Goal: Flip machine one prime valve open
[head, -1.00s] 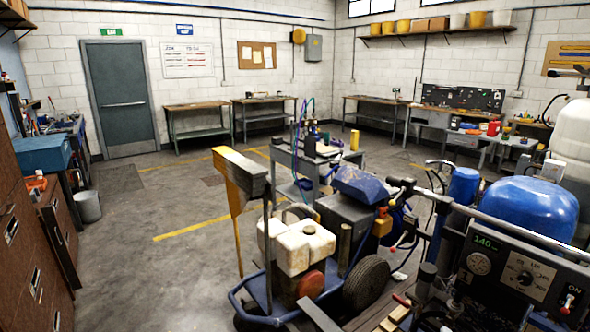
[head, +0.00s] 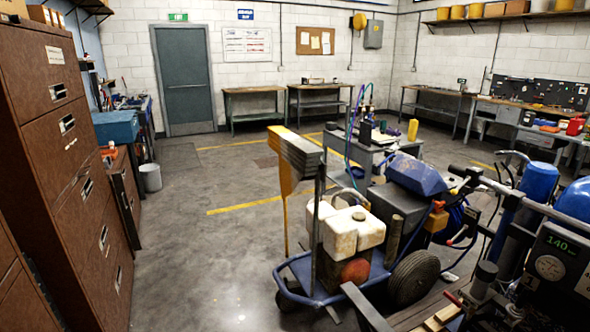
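A line striper (head: 352,228) with a blue frame, a stained white tank and black wheels stands right of the middle in the head view. A second machine with a dark control panel (head: 558,262) reading 140 is cut off at the right edge. Small red-tipped levers show on or near the machines, one (head: 452,241) by the blue striper and one (head: 452,298) lower down. I cannot tell which machine is number one, or which lever is the prime valve or how it is set. My gripper is not in view.
Brown drawer cabinets (head: 68,165) line the left side, with a grey bucket (head: 150,178) beyond. Open concrete floor (head: 200,265) lies between them and the striper. A grey cart (head: 365,155) stands behind the striper. Workbenches (head: 255,103) line the back wall.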

